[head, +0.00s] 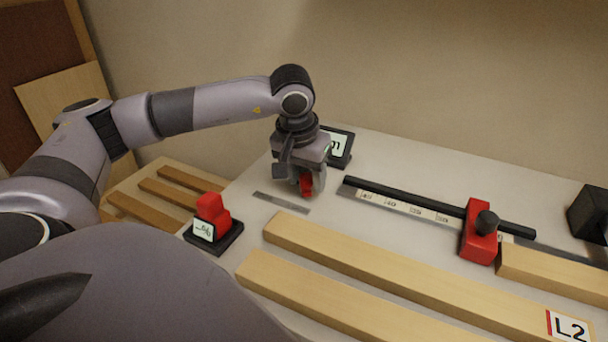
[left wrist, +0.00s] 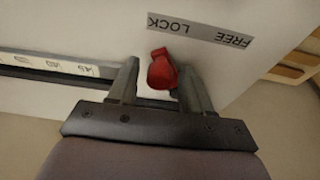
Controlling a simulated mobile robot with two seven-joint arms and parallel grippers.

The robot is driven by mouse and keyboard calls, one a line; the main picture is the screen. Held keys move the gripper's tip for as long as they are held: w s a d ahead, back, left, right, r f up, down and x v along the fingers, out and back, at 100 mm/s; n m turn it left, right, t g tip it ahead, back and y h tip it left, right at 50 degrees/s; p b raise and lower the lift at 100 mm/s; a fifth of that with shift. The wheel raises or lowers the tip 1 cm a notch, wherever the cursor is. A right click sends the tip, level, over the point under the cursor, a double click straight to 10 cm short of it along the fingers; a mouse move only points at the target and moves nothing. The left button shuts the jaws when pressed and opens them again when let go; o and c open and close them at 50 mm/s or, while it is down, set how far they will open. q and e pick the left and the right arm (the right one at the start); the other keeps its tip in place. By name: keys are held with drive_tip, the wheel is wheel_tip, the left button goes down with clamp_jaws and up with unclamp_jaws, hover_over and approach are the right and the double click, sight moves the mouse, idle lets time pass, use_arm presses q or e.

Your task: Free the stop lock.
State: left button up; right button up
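A small red lock knob (head: 306,187) stands at the far left part of the bench, partly hidden by my left gripper (head: 303,180). In the left wrist view the red knob (left wrist: 162,70) is between the two fingertips of my left gripper (left wrist: 160,78). The fingers are apart, with a gap to the knob on the left side; the right finger is close to it, and contact cannot be told. A grey label (left wrist: 200,30) reading "FREE" and "LOCK" lies beside the knob; it also shows in the head view (head: 282,203). My right gripper is not in view.
A red stop block with a black knob (head: 480,232) sits on a black rail with a scale (head: 400,203). Wooden strips (head: 370,262) cross the front. A red piece on a black base (head: 210,218) stands left. A black-framed sign (head: 340,146) is behind the gripper.

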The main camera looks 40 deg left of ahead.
use_arm(q)
drive_tip(key=c, duration=0.4)
drive_tip(key=shift+s+a, duration=0.7)
drive_tip(key=shift+a, duration=0.2)
drive_tip(key=shift+s+a+b, duration=0.45)
drive_tip(key=shift+s+a, duration=0.05)
drive_tip(key=shift+a, duration=0.3)
